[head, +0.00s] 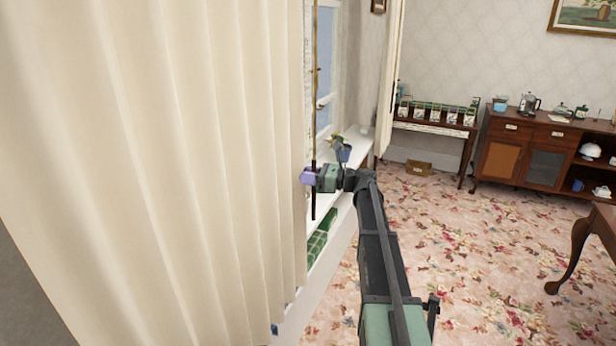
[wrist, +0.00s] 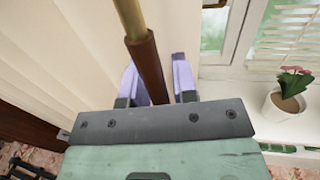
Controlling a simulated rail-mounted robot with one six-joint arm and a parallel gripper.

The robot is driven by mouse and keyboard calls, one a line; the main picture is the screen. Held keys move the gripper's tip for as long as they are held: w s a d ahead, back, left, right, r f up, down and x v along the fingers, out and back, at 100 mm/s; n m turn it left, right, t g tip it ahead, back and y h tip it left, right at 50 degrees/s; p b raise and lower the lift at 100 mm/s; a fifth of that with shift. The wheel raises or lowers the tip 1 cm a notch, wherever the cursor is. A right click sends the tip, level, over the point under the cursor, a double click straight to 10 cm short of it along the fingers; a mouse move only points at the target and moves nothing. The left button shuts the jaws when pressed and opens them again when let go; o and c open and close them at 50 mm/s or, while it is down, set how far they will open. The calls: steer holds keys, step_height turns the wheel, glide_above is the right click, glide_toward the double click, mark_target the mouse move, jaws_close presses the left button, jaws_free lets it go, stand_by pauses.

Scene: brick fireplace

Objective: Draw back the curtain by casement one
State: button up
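The cream curtain (head: 160,150) hangs in long folds and fills the left half of the head view, in front of part of the window. A thin draw rod (head: 315,80) hangs at its right edge; its brown lower handle (wrist: 149,68) shows close up in the wrist view. My gripper (head: 309,177) is at this rod, below the middle of the window. In the wrist view its purple fingers (wrist: 157,80) stand on both sides of the handle. A narrow gap shows between handle and right finger, so the fingers look open around it. Their contact is partly hidden.
A white windowsill (head: 352,150) runs behind my gripper, with a potted pink flower (wrist: 288,92) on it. Green boxes (head: 318,243) lie below the sill. A second curtain edge (head: 388,80), a side table (head: 432,125) and a wooden cabinet (head: 520,150) stand farther back.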

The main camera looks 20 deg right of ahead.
jaws_close()
